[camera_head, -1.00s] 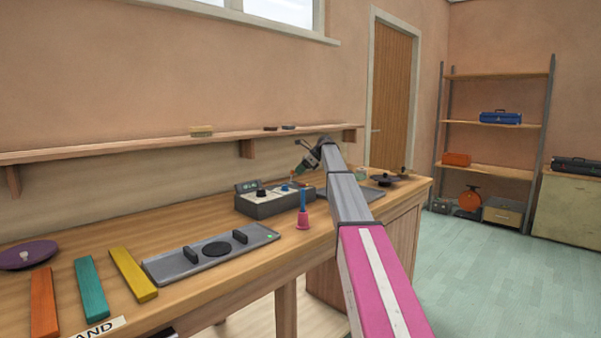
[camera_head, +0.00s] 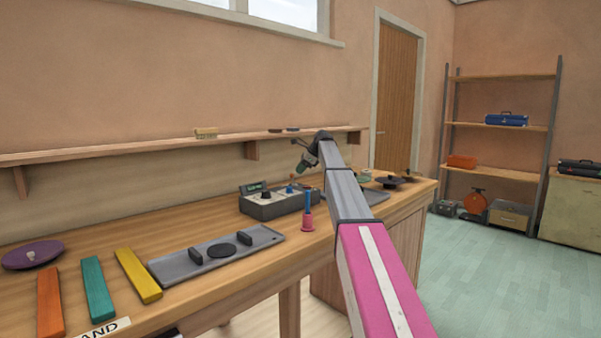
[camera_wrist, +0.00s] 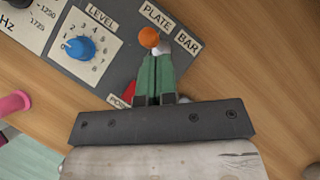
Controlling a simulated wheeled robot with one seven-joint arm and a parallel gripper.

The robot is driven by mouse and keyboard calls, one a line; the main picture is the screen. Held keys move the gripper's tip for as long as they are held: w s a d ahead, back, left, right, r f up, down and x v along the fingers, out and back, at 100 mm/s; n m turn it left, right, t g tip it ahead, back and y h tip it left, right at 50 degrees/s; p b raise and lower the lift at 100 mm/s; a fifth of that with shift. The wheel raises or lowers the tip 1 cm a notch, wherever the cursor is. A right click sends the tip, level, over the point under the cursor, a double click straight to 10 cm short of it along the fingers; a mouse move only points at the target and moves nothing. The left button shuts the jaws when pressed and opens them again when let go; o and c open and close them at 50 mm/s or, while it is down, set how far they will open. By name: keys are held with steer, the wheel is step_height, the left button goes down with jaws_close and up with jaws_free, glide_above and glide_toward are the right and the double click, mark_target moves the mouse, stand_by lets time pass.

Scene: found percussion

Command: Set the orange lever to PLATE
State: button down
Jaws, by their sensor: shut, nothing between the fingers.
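The grey control box (camera_head: 275,203) stands on the workbench. In the wrist view its panel (camera_wrist: 108,68) carries the orange lever knob (camera_wrist: 149,37), with a pale shaft or base beside it. The PLATE label (camera_wrist: 157,15) is just beyond the knob and the BAR label (camera_wrist: 188,42) is to its right. The knob appears nearer PLATE, but I cannot tell whether the lever is fully there. My gripper (camera_wrist: 155,58) has its green fingers together and empty, tips beside the knob; contact is unclear. In the head view my gripper (camera_head: 302,170) is above the box.
A blue LEVEL dial (camera_wrist: 81,48) and a red part (camera_wrist: 129,90) are close to my fingers. A pink-and-blue handled object (camera_head: 308,215) stands in front of the box. A grey tray (camera_head: 215,256) and coloured bars lie to the left.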

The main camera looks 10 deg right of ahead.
steer(key=shift+r, duration=0.4)
steer(key=s+v, duration=0.1)
steer(key=v, duration=1.2)
steer(key=shift+d+f, duration=0.3)
steer(key=shift+s+d, duration=0.1)
steer(key=shift+s, duration=0.05)
